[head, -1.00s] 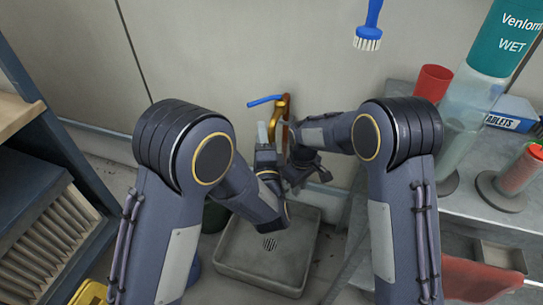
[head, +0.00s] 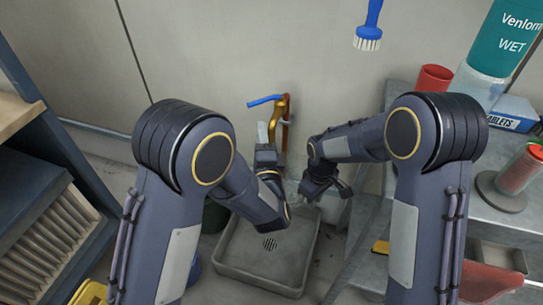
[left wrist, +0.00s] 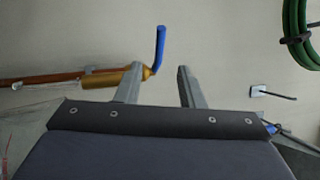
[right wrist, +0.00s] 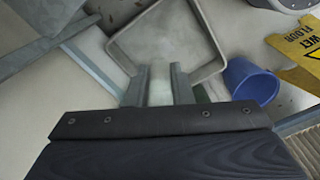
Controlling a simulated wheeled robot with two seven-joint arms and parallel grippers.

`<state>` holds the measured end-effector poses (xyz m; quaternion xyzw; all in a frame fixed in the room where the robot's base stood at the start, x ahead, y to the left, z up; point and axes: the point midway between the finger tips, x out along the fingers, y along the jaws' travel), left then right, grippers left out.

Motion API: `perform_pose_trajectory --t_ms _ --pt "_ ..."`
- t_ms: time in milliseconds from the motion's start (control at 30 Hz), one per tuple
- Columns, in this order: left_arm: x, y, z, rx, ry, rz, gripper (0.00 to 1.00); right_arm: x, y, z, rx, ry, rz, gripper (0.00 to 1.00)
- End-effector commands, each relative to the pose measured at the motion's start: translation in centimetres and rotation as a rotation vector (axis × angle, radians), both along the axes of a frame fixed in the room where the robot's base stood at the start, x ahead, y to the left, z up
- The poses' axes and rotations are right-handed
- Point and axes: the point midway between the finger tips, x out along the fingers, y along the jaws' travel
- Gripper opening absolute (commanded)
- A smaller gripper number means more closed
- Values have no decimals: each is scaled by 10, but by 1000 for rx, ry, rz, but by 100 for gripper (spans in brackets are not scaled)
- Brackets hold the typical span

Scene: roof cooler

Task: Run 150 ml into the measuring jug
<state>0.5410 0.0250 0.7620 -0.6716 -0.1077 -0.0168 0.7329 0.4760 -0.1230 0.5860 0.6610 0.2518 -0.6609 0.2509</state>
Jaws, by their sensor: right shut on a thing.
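The tap is a brass spout (head: 275,118) on the wall pipe with a blue lever (head: 264,100). My left gripper (head: 267,133) is just below the lever. In the left wrist view, its two fingers (left wrist: 160,88) stand apart and empty, with the blue lever (left wrist: 160,48) showing beyond the gap. My right gripper (head: 312,190) is right of and below the tap, above the basin's right back corner. In the right wrist view, its fingers (right wrist: 159,88) are shut on a pale, see-through thing (right wrist: 160,72), seemingly the measuring jug; its scale and any water level cannot be read.
A grey basin (head: 235,262) with a drain stands on the floor below the tap. A blue bucket (right wrist: 250,82) and yellow wet-floor sign (right wrist: 300,52) stand near the basin.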

Motion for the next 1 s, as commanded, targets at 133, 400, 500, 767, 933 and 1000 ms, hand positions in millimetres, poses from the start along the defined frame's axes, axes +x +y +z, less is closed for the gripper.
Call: perform_pose_trajectory --t_ms 133,400,500,767,933,1000 --pt "0 0 0 0 0 0 35 -21 -19 1 1 -1 -1 0" --pt "0 0 0 0 0 0 35 -26 -23 0 1 -2 1 0" --pt "0 1 0 1 0 -2 27 -27 -23 0 -1 -1 1 0" --pt "-15 14 -3 46 14 -161 0 -26 -23 0 0 -1 1 0" --pt "-38 17 -7 64 33 -309 0 -26 -23 0 0 -1 1 0" --pt "-44 17 -8 65 36 -349 0 -26 -23 0 0 -1 1 0"
